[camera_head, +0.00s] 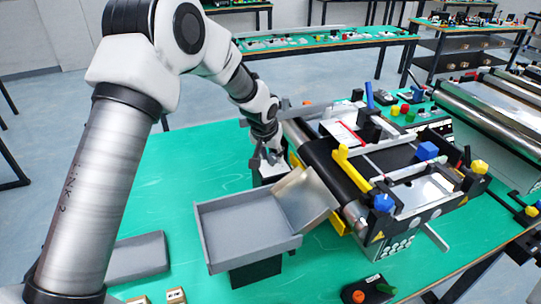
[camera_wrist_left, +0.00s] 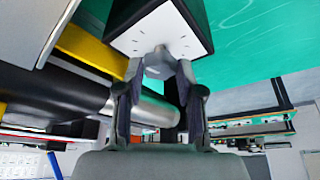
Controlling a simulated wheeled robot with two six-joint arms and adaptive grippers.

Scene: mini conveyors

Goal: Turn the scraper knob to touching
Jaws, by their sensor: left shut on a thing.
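The scraper knob (camera_wrist_left: 157,62) is a small grey knob on a white dial plate (camera_wrist_left: 170,32) with small dark marks, on the face of a black box. My left gripper (camera_wrist_left: 158,72) has its two fingers on either side of the knob and is shut on it. In the head view my left gripper (camera_head: 266,158) is at the near left end of the mini conveyor (camera_head: 335,165), with the knob hidden behind it. I cannot read the knob's setting. Whether the scraper touches the belt is not clear. My right gripper is not in view.
A grey tray (camera_head: 205,235) with a tilted metal chute (camera_head: 303,200) stands close in front of my left gripper. A yellow bar (camera_wrist_left: 90,48) and the black belt roller (camera_wrist_left: 60,95) lie close beside the fingers. The green table (camera_head: 190,165) is clear to the left.

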